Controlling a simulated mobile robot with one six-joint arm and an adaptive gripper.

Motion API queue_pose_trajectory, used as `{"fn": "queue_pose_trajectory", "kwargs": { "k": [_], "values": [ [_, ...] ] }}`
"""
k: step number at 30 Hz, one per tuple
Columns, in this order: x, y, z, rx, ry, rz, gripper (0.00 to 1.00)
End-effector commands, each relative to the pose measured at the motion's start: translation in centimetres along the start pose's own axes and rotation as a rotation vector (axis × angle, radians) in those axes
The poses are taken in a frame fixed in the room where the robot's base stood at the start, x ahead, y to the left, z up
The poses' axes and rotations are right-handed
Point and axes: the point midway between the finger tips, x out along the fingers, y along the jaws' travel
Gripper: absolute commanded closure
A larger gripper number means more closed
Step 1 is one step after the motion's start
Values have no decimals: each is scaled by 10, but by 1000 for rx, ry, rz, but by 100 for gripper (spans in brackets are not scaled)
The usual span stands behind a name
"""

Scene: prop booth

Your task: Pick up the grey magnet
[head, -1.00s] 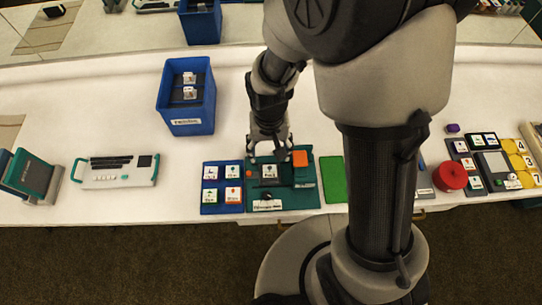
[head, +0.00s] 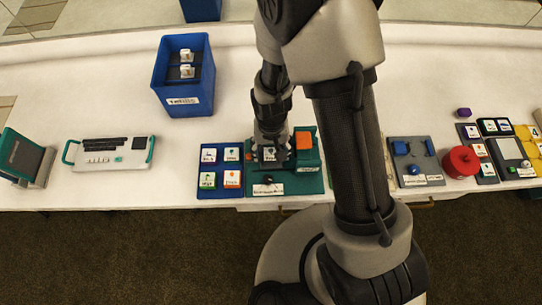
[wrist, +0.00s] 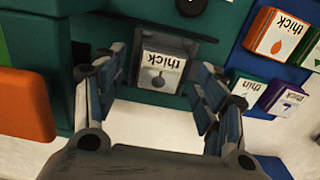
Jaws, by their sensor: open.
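The grey magnet (wrist: 160,72) is a small block with a white label reading "thick" and a dark drop mark. It sits in a dark grey square holder on the green station (head: 296,187). In the wrist view my gripper (wrist: 160,85) is open, with one finger on each side of the magnet and visible gaps between. In the head view my gripper (head: 269,152) is low over the station and partly covers the magnet (head: 269,156).
A blue board (head: 220,168) with several labelled magnets adjoins the station on the left. An orange block (head: 303,141) stands on the station's right part. A blue bin (head: 182,107) stands behind to the left. Table between the bin and the white handled device (head: 110,153) is clear.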

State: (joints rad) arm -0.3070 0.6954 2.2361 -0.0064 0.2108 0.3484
Motion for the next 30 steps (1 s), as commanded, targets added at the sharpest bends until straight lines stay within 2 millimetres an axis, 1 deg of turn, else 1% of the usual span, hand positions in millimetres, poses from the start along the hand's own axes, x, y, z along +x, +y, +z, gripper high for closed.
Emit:
{"fn": "queue_pose_trajectory", "kwargs": {
  "k": [1,7,30],
  "values": [
    [4,0,0,0,1,0,35],
    [2,0,0,0,2,0,36],
    [2,0,0,-1,1,0,86]
  ]
}}
